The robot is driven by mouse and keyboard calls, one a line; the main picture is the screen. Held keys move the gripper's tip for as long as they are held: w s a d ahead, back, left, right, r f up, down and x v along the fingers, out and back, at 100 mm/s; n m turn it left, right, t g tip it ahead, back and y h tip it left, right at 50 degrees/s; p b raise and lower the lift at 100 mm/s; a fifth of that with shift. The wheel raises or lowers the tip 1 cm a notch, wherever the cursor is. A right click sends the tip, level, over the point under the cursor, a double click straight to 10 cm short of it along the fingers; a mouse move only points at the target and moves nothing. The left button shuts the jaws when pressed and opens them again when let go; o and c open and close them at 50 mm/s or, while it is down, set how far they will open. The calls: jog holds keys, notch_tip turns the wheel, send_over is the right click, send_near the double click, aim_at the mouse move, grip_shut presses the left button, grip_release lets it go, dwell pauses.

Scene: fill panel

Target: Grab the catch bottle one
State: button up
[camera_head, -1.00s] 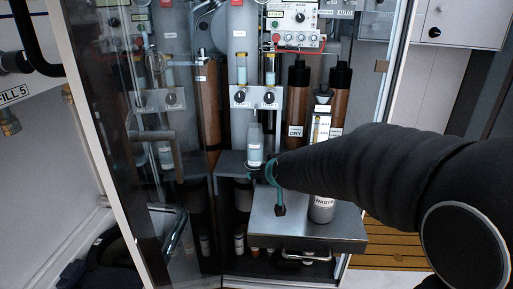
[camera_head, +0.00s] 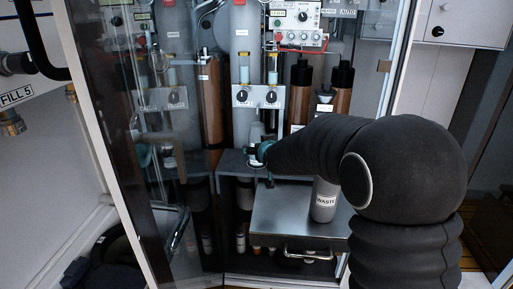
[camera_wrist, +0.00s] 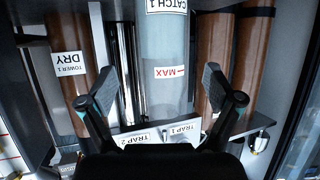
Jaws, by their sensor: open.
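The catch bottle one (camera_wrist: 168,50), pale with a CATCH 1 label and a red MAX mark, stands between my two spread fingers in the wrist view. My gripper (camera_wrist: 160,80) is open, one finger on each side of the bottle, with visible gaps. In the head view the bottle (camera_head: 256,132) shows its upper part on a dark shelf below two black knobs. My gripper (camera_head: 262,153) is at its right and front, hiding part of its lower body. Whether the palm touches the bottle cannot be told.
Brown towers (camera_wrist: 69,60) stand on both sides of the bottle. A plate labelled TRAP 1 and TRAP 2 (camera_wrist: 157,135) lies near the fingers. A grey WASTE bottle (camera_head: 325,203) stands on a metal box (camera_head: 275,222) at lower right. Glass cabinet doors flank the opening.

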jog(key=shift+r+p+x, duration=0.2)
jog(key=shift+p+x, duration=0.05)
jog(key=shift+x, duration=1.05)
jog(key=shift+r+p+x, duration=0.2)
jog(key=shift+p+x, duration=0.05)
jog(key=shift+x, duration=1.05)
jog(key=shift+w+a, duration=0.1)
jog(key=shift+w, duration=0.05)
jog(key=c, duration=1.3)
